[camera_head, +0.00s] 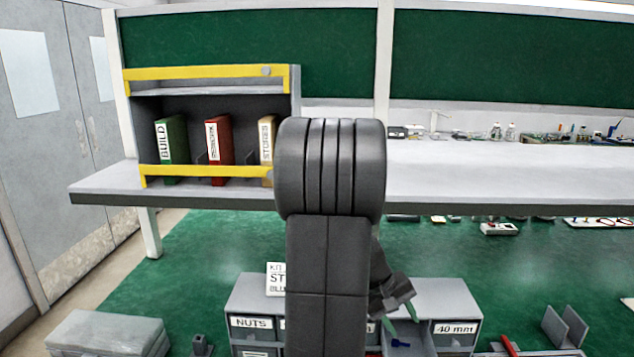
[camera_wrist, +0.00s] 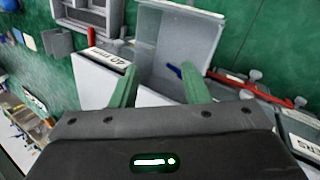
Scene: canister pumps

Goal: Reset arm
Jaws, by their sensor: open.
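My gripper (camera_head: 401,319) is open at lower centre right in the head view, hanging from my dark arm. Its two green fingers are spread apart in the wrist view (camera_wrist: 160,86), with nothing between them. It is over the grey drawer cabinet (camera_head: 455,292), near an open drawer (camera_head: 425,348). That open drawer shows beyond the fingers in the wrist view (camera_wrist: 180,40). A small blue item (camera_head: 400,343) lies in the drawer; it is also in the wrist view (camera_wrist: 174,71). My arm hides the cabinet's middle.
A white bench (camera_head: 480,170) carries a yellow-edged rack (camera_head: 205,87) with green, red and tan binders. A red-handled tool (camera_head: 509,345) and an upright grey holder (camera_head: 566,325) are right of the cabinet. A grey box (camera_head: 108,333) is at lower left. The green surface between is mostly clear.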

